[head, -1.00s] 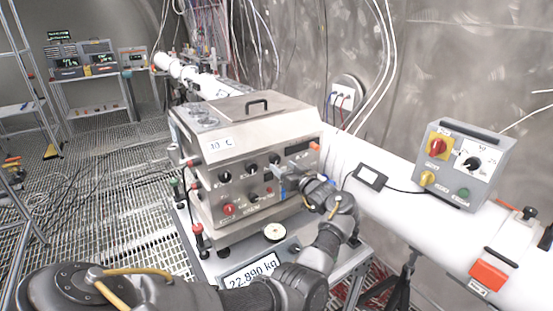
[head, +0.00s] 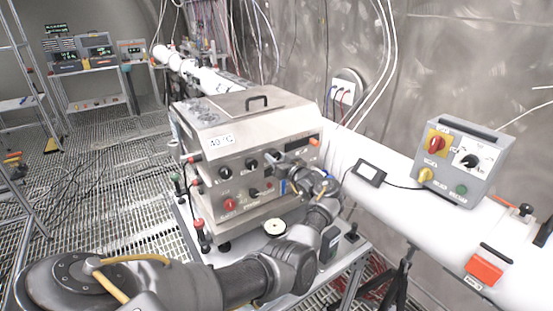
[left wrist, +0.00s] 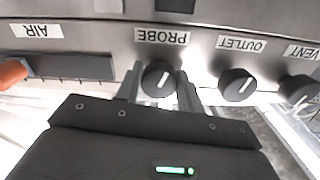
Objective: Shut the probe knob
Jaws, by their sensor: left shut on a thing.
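The probe knob (left wrist: 158,80) is a round black knob with a pale pointer line, under the PROBE label (left wrist: 162,36) in the left wrist view, which shows the panel upside down. Its pointer leans slightly from vertical in that view. My left gripper (left wrist: 159,88) is shut on it, one finger at each side. In the head view my left gripper (head: 285,164) is at the upper right of the steel box's front panel (head: 240,185) and hides the probe knob. My right gripper is not in view.
The outlet knob (left wrist: 238,86) and the vent knob (left wrist: 297,88) sit close beside the probe knob. An orange part (left wrist: 12,73) sticks out near the AIR label (left wrist: 36,30). A white pipe (head: 400,200) with a grey control box (head: 460,163) runs to the right.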

